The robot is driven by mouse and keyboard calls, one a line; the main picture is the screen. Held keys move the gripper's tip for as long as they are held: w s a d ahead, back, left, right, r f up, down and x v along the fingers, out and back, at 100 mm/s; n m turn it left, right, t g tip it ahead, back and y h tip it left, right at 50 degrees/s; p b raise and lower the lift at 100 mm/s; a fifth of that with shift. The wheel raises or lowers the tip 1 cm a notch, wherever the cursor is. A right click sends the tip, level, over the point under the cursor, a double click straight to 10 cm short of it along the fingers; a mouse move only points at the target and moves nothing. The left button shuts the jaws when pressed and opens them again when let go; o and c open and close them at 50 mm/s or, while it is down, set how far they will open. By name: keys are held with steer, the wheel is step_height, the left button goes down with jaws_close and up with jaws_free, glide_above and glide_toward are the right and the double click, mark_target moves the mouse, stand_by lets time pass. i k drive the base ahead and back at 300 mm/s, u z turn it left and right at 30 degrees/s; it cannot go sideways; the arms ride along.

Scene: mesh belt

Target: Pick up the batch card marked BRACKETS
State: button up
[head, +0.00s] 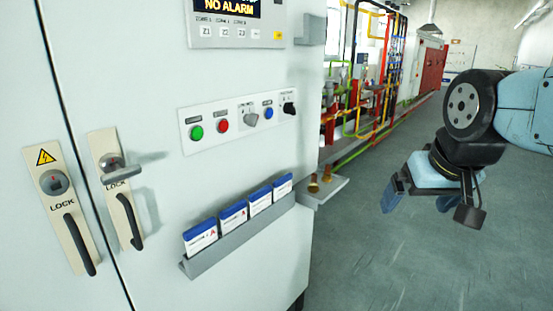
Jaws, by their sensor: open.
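Several batch cards with blue top bands and white faces stand in a row in a grey sloping rack (236,240) on the cabinet front. From left to right are the first card (200,237), the second card (233,218), the third card (260,200) and the fourth card (283,187). Their print is too small to read, so I cannot tell which is marked BRACKETS. My gripper (418,200) is at the right, well apart from the rack, pointing down over the floor. It is open, with nothing seen between its blue fingers.
The pale cabinet (110,60) fills the left. A lever handle (132,169) sticks out from its door. A button panel (238,122) is above the rack. A small shelf (322,189) with brass pieces juts out at the cabinet's right edge. The floor (370,260) is clear.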

mark_target(259, 200)
steer(key=z, duration=0.35)
steer(key=k, duration=1.3)
steer(key=u, duration=0.4)
steer(key=i, duration=1)
steer(key=z, duration=0.05)
